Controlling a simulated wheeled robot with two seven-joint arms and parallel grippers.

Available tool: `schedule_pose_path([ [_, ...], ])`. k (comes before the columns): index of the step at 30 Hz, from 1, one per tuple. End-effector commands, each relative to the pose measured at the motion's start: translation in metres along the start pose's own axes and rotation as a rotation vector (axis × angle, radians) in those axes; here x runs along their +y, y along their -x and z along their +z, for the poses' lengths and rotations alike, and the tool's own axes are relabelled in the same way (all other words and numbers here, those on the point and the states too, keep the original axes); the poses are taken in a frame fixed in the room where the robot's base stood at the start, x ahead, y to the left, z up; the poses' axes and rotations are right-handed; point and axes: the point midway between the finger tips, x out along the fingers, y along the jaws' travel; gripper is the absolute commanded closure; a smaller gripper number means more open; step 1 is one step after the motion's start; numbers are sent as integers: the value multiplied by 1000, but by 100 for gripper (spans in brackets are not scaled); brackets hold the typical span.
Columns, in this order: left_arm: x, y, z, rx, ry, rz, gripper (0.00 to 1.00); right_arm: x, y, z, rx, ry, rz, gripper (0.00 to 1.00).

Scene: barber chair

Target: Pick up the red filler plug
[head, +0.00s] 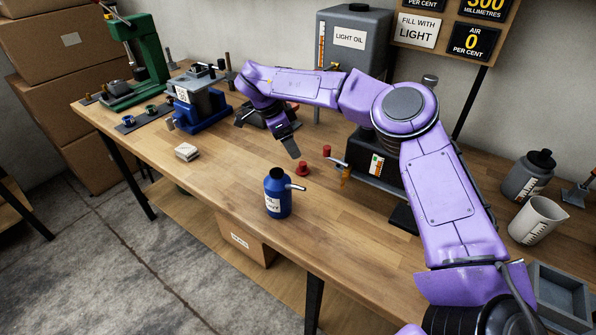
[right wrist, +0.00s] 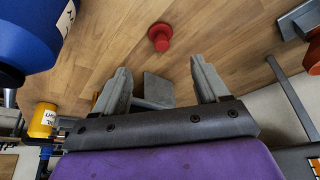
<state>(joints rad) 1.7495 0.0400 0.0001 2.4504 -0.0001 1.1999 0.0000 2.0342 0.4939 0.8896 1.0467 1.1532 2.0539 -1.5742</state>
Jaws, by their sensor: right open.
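A small red plug (head: 302,169) with a wider flange stands on the wooden bench, right of and below my right gripper (head: 283,140) in the head view. A second small red piece (head: 326,151) sits just behind it; I cannot tell from here which is the filler plug. In the right wrist view one red plug (right wrist: 160,38) lies beyond the fingertips, roughly centred between them. My right gripper (right wrist: 160,78) is open and empty, with its fingers apart and not touching the plug. My left gripper is not in view.
A blue bottle (head: 278,194) with a spout stands near the bench's front edge; it also shows in the right wrist view (right wrist: 25,35). A black box (head: 374,168) with a tap stands right of the plugs. A blue vise-like fixture (head: 203,110) is left. Bare bench (head: 235,165) lies between.

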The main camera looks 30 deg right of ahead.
Motion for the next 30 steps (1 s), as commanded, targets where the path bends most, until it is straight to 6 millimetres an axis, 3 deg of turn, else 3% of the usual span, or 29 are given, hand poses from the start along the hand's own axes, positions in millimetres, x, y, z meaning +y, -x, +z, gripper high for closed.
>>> schedule_pose_path([
  [3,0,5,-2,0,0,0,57,0,-25,-3,0,-3,9,26],
  [15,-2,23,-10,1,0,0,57,0,-85,-3,1,-2,8,26],
  [24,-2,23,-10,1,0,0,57,-2,-97,-1,1,-3,3,26],
  [26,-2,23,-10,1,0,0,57,-2,-97,0,1,-2,3,43],
  [30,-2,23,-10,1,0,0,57,-2,-97,0,1,-2,3,86],
])
